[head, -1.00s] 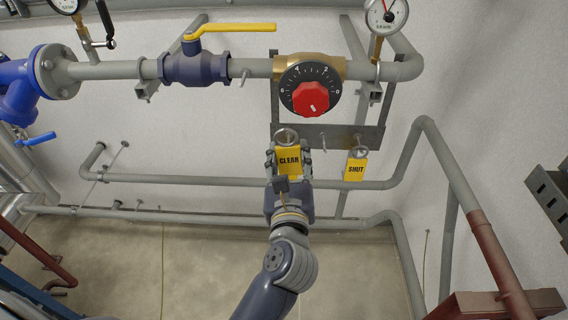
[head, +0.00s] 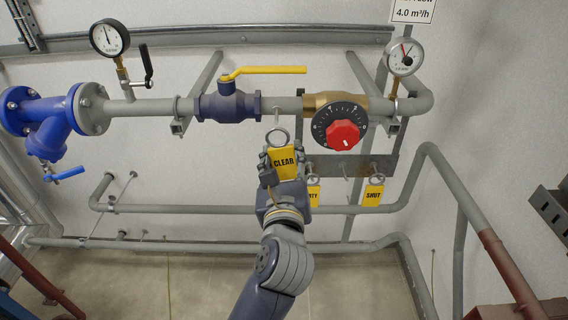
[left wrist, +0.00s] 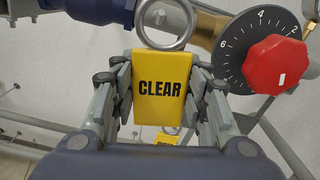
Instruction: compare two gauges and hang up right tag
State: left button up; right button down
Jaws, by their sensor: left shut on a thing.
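My left gripper (head: 281,168) is shut on the yellow CLEAR tag (head: 284,161), held upright with its metal ring (head: 278,136) on top. In the left wrist view the CLEAR tag (left wrist: 162,88) sits between the fingers. The ring is just below a small peg (head: 277,114) on the pipe; I cannot tell whether they touch. The left gauge (head: 109,37) has a needle pointing nearly straight up. The right gauge (head: 404,57) shows a red mark or needle near the top; its scale is too small to read. My right gripper is not in view.
A SHUT tag (head: 373,194) and a partly hidden tag ending in "RTY" (head: 313,195) hang on the bracket plate (head: 388,168). A red-knobbed dial valve (head: 343,135) is right of the peg. A yellow-handled valve (head: 228,102) is left. A sign (head: 413,11) reads 4.0 m³/h.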

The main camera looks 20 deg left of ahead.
pick_arm(q)
jog(key=shift+w+a, duration=0.2)
jog(key=shift+w, duration=0.55)
jog(key=shift+w+a+f, duration=0.1)
jog(key=shift+w+a, duration=0.05)
jog(key=shift+w, duration=0.35)
jog(key=shift+w+a+f+b, duration=0.15)
jog(key=shift+w+a+f, duration=0.1)
jog(key=shift+w, duration=0.5)
jog(key=shift+w+a+f+b, duration=0.2)
jog(key=shift+w, duration=0.6)
jog(key=shift+w+a+f+b, duration=0.15)
jog(key=shift+w+a+f, duration=0.1)
jog(key=shift+w, duration=0.5)
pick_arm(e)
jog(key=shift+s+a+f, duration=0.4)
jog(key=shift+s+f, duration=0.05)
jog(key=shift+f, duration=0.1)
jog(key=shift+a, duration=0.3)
